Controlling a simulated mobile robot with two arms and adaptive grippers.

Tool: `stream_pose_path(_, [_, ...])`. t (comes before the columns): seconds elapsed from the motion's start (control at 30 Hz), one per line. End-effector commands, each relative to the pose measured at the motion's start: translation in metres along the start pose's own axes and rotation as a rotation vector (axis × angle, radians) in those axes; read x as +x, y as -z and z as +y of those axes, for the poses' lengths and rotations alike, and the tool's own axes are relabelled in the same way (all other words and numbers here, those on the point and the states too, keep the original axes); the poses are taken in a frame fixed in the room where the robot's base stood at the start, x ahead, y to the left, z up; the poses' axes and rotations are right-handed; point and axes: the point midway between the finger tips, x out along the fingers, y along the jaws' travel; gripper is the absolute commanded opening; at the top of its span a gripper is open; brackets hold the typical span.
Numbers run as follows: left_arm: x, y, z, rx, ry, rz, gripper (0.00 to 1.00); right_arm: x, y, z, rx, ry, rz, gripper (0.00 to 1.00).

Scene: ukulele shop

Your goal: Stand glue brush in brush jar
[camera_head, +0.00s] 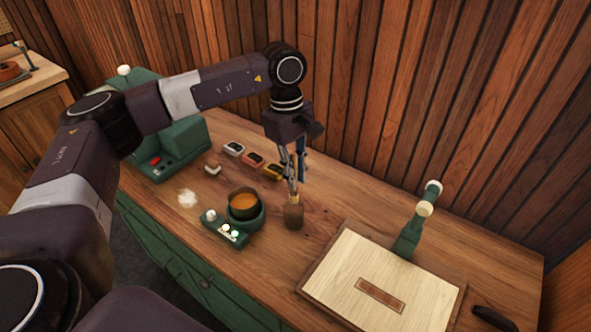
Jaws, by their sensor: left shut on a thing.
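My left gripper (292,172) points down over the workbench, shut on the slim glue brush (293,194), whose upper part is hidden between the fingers. Directly under it stands a small brown jar-like vessel (293,215), which I take for the brush jar. The brush's lower end meets the top of this vessel. I cannot tell how far inside it reaches. My right gripper is not in view.
A green glue pot (259,220) with orange glue and a lit control box (226,232) stand close left. Several small blocks (253,160) lie behind. A pale wood panel (345,262) and green clamp (409,238) are at right. Bare bench lies between vessel and wall.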

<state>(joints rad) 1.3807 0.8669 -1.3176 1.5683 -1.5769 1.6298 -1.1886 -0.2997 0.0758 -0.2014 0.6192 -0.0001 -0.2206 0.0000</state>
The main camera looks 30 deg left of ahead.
Motion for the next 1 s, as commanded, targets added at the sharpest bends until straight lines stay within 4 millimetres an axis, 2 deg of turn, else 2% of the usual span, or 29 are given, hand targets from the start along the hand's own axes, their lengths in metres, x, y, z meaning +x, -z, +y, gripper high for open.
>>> stream_pose_path(0.3, [0.029,0.004,0.000,0.000,0.001,0.000,0.00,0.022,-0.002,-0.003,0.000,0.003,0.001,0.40])
stream_pose_path(0.63, [0.055,0.007,0.000,0.000,0.001,0.001,0.00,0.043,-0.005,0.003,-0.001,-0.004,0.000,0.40])
stream_pose_path(1.0, [0.064,0.008,0.000,0.001,0.000,0.001,0.00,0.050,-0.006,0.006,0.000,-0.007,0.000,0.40])
